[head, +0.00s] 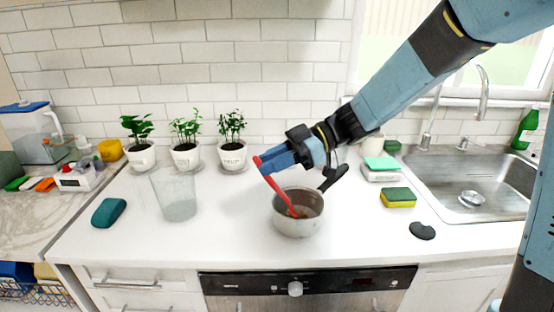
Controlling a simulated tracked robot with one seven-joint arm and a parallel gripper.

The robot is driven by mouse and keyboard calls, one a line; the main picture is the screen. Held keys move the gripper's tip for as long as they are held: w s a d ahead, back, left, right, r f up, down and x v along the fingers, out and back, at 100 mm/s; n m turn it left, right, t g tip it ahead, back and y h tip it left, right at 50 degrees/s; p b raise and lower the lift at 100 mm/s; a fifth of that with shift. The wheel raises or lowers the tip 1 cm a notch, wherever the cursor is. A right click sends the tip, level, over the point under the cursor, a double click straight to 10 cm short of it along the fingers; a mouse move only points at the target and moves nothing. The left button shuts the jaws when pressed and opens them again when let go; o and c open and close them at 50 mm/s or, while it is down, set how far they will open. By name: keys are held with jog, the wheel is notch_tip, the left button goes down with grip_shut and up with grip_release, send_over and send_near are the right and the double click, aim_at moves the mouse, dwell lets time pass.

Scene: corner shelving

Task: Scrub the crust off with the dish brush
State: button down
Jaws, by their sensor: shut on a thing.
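A metal pot (299,222) stands on the white counter in the head view, with brownish crust (301,212) on its inside bottom. My gripper (268,161) is above the pot's left rim, shut on the red handle of the dish brush (276,186). The brush slants down to the right into the pot. Its lower end is inside the pot, by the crust; the brush head is too small to make out, and I cannot tell whether it touches the bottom.
A clear glass container (176,196) and a teal cloth or sponge (109,213) are to the left. A yellow-green sponge (398,197), a black disc (422,231) and the sink (470,185) are to the right. Several potted plants (233,153) line the wall.

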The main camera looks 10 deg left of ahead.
jog(key=shift+a, duration=0.9)
jog(key=w+d, duration=0.4)
jog(key=w, duration=0.2)
jog(key=shift+d, duration=0.2)
dwell(0.6)
jog(key=shift+a, duration=0.1)
jog(key=shift+s+a, duration=0.8)
jog(key=shift+s, duration=0.25)
jog(key=shift+s+a, duration=0.75)
jog(key=shift+s, duration=0.35)
jog(key=shift+s+a, duration=0.8)
jog(key=shift+s, duration=0.25)
jog(key=shift+r, duration=3.5)
